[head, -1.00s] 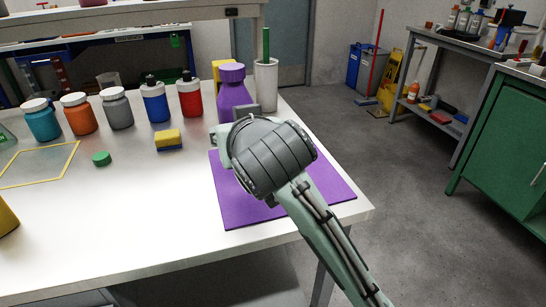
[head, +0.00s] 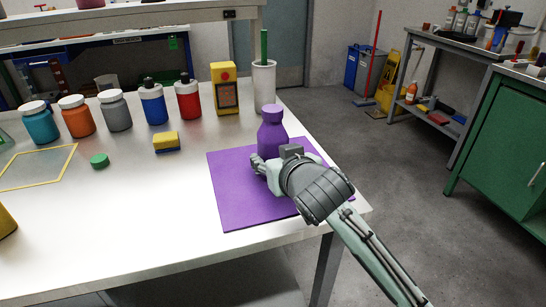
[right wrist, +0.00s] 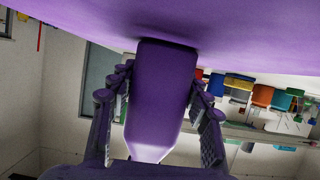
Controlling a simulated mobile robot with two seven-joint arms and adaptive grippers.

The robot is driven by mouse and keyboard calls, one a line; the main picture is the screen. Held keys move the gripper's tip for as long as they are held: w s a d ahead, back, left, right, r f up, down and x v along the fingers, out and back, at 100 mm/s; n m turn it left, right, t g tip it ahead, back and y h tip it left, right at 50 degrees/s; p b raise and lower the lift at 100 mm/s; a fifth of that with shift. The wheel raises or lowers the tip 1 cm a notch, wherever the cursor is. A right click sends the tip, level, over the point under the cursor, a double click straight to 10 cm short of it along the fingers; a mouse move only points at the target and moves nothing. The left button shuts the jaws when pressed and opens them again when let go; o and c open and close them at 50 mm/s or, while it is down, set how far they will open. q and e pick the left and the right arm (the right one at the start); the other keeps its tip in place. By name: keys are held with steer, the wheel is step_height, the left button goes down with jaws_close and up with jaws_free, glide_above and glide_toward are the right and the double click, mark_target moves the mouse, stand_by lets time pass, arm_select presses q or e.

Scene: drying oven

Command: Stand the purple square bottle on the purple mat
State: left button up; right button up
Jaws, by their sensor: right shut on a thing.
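The purple square bottle (head: 271,138) is upright above or on the back part of the purple mat (head: 235,195) in the head view. My right gripper (head: 268,163) is shut on its body from the front right, and the wrist hides part of the bottle. In the right wrist view, which looks upside down, the bottle (right wrist: 162,95) sits between both fingers. Its base is at or very close to the mat (right wrist: 230,35), with a dark shadow there; I cannot tell whether it touches. My left gripper is not in view.
Behind the mat stand a yellow box (head: 225,90) and a white cup (head: 263,85) with a green stick. Several jars and bottles line the back left. A sponge (head: 166,142) and a green cap (head: 99,161) lie left of the mat. The table's right edge is close.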

steer(key=shift+f, duration=0.1)
steer(key=o, duration=1.1)
steer(key=shift+o, duration=0.2)
steer(key=shift+s+r, duration=0.25)
steer(key=v, duration=1.1)
steer(key=shift+s+d+r, duration=0.1)
steer(key=shift+s+d, duration=0.05)
steer(key=shift+s, duration=0.05)
